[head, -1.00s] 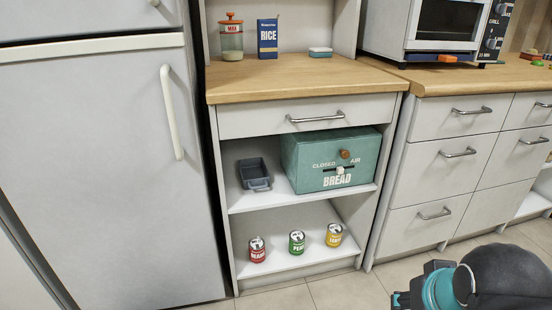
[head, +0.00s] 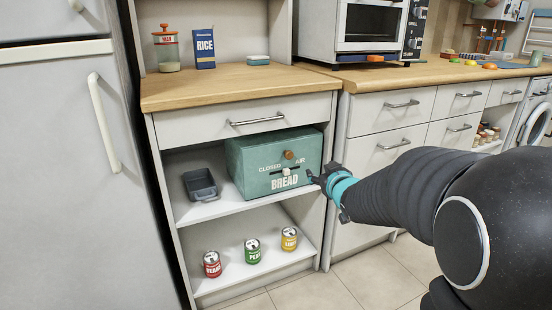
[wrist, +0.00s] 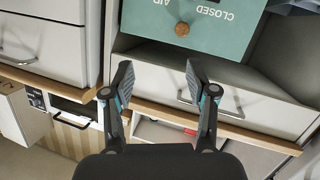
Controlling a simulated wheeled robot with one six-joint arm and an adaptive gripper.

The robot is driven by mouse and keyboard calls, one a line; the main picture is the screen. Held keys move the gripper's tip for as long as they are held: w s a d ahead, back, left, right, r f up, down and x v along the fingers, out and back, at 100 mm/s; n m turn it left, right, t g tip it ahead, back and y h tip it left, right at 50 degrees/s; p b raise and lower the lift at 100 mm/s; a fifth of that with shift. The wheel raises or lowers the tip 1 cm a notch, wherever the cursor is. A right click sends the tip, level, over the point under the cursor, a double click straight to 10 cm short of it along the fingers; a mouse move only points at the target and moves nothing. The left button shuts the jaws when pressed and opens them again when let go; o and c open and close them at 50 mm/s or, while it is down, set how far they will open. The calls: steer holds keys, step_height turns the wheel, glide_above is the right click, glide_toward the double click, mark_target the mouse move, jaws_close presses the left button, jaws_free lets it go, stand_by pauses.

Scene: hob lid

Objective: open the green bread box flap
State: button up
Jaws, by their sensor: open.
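The green bread box (head: 262,178) sits on the upper shelf of the open cabinet, its front flap shut. The flap has a round brown knob (head: 288,155), a pale slider in a slot between CLOSED and AIR, and the word BREAD. My gripper (head: 316,178) is in front of the box's lower right edge in the head view. In the wrist view, which looks upside down, my gripper (wrist: 158,75) has its two fingers apart with nothing between them. The bread box (wrist: 195,25) and its knob (wrist: 182,29) lie beyond the fingertips there.
A grey-blue tray (head: 200,184) stands left of the box. Red, green and yellow cans (head: 252,251) are on the lower shelf. A drawer with a metal handle (head: 257,118) is above the box. The cabinet's right side panel (head: 322,225) is close to my gripper.

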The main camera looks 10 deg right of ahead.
mark_target(290, 157)
steer(key=w+a+f+n+y, duration=0.1)
steer(key=w+a, duration=0.1)
steer(key=w, duration=0.4)
steer(key=w+a+f+t+y, duration=0.1)
steer(key=w+a+y, duration=0.1)
steer(key=w, duration=0.4)
steer(key=w+a+f+n+t+y, duration=0.1)
steer(key=w+f, duration=0.1)
steer(key=w, duration=0.4)
steer(key=shift+w+a+f+n+y, duration=0.1)
steer(key=shift+w+a+n+y, duration=0.2)
steer(key=shift+w+a+y, duration=0.1)
jaws_close()
